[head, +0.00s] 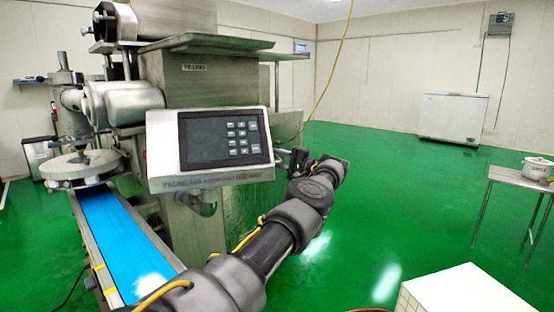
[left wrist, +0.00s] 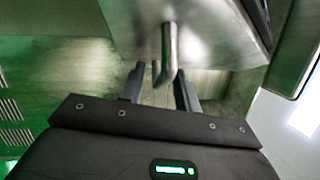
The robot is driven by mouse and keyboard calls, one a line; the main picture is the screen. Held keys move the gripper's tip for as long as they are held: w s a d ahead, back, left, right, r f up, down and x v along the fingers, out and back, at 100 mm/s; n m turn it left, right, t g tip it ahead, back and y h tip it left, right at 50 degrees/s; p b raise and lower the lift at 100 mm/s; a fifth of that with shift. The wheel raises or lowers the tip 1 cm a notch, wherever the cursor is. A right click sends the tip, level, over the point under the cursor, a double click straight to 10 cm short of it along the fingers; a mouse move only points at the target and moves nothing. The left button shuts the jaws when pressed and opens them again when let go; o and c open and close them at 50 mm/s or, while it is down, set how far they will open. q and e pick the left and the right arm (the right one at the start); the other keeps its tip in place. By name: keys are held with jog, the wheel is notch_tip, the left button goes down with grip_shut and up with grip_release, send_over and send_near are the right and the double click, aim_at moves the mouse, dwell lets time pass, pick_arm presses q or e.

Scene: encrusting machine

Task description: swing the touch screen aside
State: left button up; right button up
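The touch screen (head: 222,140) is a dark panel with several buttons in a silver housing, mounted on the front of the encrusting machine (head: 190,82). It faces me, slightly tilted. My left gripper (head: 284,158) is just right of its lower right edge, partly hidden behind my own wrist. In the left wrist view, the fingers of my left gripper (left wrist: 158,88) stand apart. A short metal pipe (left wrist: 169,45) reaches down near the gap between them, below a shiny metal surface (left wrist: 205,35). I cannot tell whether they touch. My right gripper is out of view.
A blue conveyor belt (head: 120,235) runs along the left of the machine. A metal side table (head: 517,178) with a pot (head: 537,168) stands at the right. A white box (head: 465,292) is at the lower right. Green floor (head: 390,190) is clear in between.

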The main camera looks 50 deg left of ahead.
pick_arm(q)
jog(key=shift+d, duration=0.1)
